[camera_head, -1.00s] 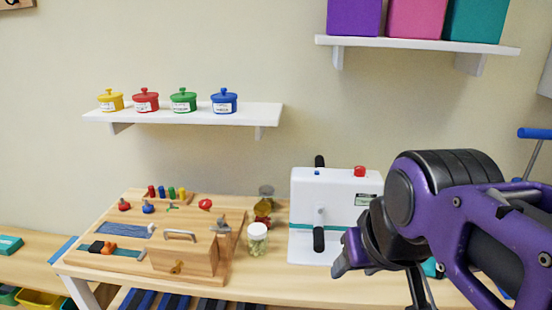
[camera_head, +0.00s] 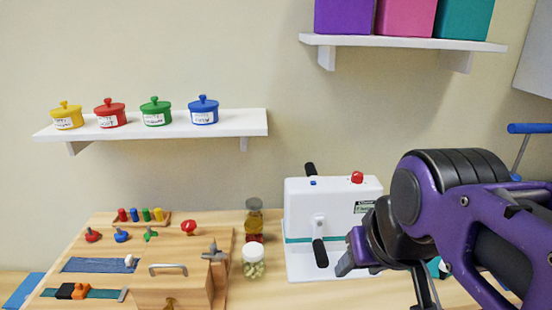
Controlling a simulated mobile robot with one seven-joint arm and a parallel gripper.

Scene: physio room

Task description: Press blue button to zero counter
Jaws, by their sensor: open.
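A white machine (camera_head: 301,222) stands upright at the back of the table, right of centre. A small blue button (camera_head: 313,183) sits on its top left, near a black handle (camera_head: 310,169). A red button (camera_head: 357,177) sits on its top right. A small dark green counter display (camera_head: 362,207) is on the front face, partly hidden by my arm. My gripper (camera_head: 352,257) is in front of the machine's lower right, below the blue button and to its right. It is open, with nothing seen between its fingers; part of it is hidden behind my wrist.
A black lower handle (camera_head: 320,253) sticks out of the machine's front. A jar (camera_head: 253,262), a bottle (camera_head: 254,220) and a wooden activity board (camera_head: 120,262) stand to the left. A shelf (camera_head: 250,122) with lidded pots and a higher shelf (camera_head: 400,42) with boxes are on the wall.

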